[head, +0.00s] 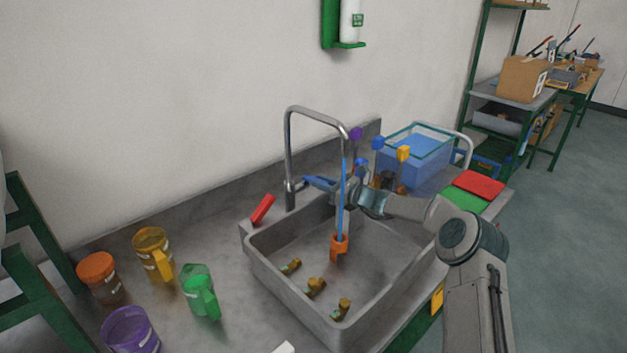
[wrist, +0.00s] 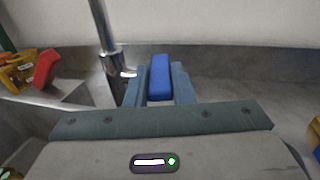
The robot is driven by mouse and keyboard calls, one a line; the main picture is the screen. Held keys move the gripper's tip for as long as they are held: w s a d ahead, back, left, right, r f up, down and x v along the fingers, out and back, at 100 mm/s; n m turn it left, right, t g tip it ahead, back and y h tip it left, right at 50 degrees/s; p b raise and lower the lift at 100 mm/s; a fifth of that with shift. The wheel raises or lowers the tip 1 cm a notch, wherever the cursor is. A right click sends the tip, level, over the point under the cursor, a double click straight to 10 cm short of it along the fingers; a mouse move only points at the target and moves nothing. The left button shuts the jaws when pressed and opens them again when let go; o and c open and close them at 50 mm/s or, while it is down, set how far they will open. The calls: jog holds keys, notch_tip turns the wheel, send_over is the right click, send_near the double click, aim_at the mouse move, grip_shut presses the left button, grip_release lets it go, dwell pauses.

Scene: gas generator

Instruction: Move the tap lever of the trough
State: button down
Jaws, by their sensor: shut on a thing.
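The tap is a grey metal pipe (head: 287,140) that rises at the back left of the trough (head: 262,252) and bends over the basin. It also shows in the wrist view (wrist: 102,30). The tap lever (wrist: 159,77) is blue and lies between my two fingers in the wrist view, right of the tap body. My gripper (wrist: 159,85) is shut on the lever. In the head view my gripper (head: 325,184) reaches in from the right, behind a blue stream (head: 342,185) below the spout. There I cannot tell finger from lever clearly.
An orange vessel (head: 339,246) stands under the stream. Several small brass-coloured pieces (head: 315,287) lie in the basin. A red block (head: 262,208) is at the left rim. Coloured jugs (head: 200,290) stand left. A blue-filled glass tank (head: 415,160) stands behind my arm.

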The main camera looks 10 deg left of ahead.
jog(key=shift+w+a+r+n+g+y, duration=0.1)
jog(key=shift+w+r+n+g+y, duration=0.1)
jog(key=shift+n+g+y, duration=0.4)
jog(key=shift+w+d+g+h, duration=0.15)
jog(key=shift+d+g+h, duration=0.05)
jog(key=shift+g+h, duration=0.1)
jog(key=c, duration=1.2)
grip_release()
jog(key=shift+a+f, duration=0.1)
jog(key=shift+a, duration=0.05)
jog(key=shift+c, duration=0.2)
jog(key=shift+d, duration=0.3)
jog(key=b+v, duration=0.1)
jog(key=v, duration=0.6)
